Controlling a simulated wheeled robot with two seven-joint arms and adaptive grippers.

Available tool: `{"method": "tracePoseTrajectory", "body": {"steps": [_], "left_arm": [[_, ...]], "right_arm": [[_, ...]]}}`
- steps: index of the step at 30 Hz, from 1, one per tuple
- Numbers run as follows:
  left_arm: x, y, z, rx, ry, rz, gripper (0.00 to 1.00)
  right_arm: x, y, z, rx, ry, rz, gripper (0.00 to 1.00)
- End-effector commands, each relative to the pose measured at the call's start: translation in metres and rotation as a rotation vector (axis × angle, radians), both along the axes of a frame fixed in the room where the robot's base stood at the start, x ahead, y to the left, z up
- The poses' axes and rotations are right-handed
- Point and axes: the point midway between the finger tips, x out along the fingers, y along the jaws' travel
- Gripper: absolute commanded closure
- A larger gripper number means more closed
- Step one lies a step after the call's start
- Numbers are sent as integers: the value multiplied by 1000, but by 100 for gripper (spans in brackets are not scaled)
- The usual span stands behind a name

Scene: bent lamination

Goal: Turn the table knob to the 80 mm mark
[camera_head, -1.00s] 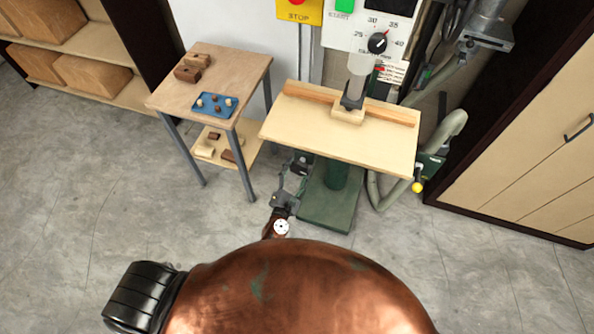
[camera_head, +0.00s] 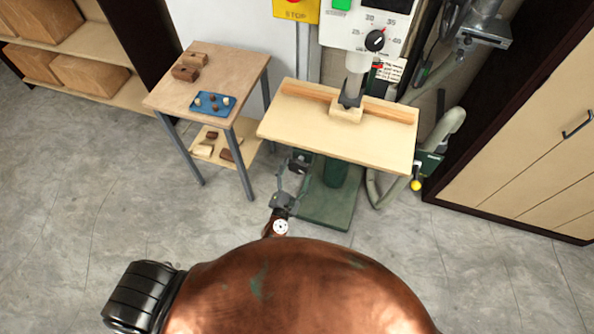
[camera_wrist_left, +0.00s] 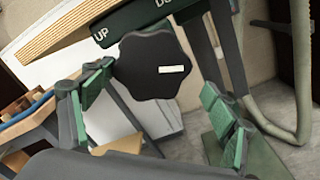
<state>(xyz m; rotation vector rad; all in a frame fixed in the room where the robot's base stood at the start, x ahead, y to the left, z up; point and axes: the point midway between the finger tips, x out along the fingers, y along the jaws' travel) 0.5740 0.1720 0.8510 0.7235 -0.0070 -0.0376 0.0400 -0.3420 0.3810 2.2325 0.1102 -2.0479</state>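The table knob (camera_wrist_left: 153,66) is black and lobed with a white bar; it fills the upper middle of the left wrist view. A plate (camera_wrist_left: 130,23) behind it reads UP and part of another word. In the head view the knob (camera_head: 300,158) is small and dark under the table's front left edge. My left gripper (camera_wrist_left: 158,95) is open, its green-padded fingers apart on the knob's left and right with gaps showing. It shows from above in the head view (camera_head: 291,182). The machine table (camera_head: 330,143) is pale wood. No 80 mm mark is legible. My right gripper is not in view.
A side table (camera_head: 215,70) with a blue tray (camera_head: 213,103) stands left of the machine. A grey hose (camera_head: 447,135) curves at its right. A cabinet (camera_head: 530,150) stands further right. The floor in front is clear.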

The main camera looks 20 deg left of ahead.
Motion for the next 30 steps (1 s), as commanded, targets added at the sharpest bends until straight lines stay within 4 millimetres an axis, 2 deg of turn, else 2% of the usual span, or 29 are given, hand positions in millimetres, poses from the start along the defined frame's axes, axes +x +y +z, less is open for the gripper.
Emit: {"method": "tracePoseTrajectory", "body": {"steps": [20, 26, 30], "left_arm": [[-1, 1, 3, 3, -6, 2, 23], [-28, 2, 3, 4, -4, 2, 23], [-59, 3, 2, 4, -3, 0, 23]], "right_arm": [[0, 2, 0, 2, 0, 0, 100], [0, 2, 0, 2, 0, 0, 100], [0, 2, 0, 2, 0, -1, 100]]}}
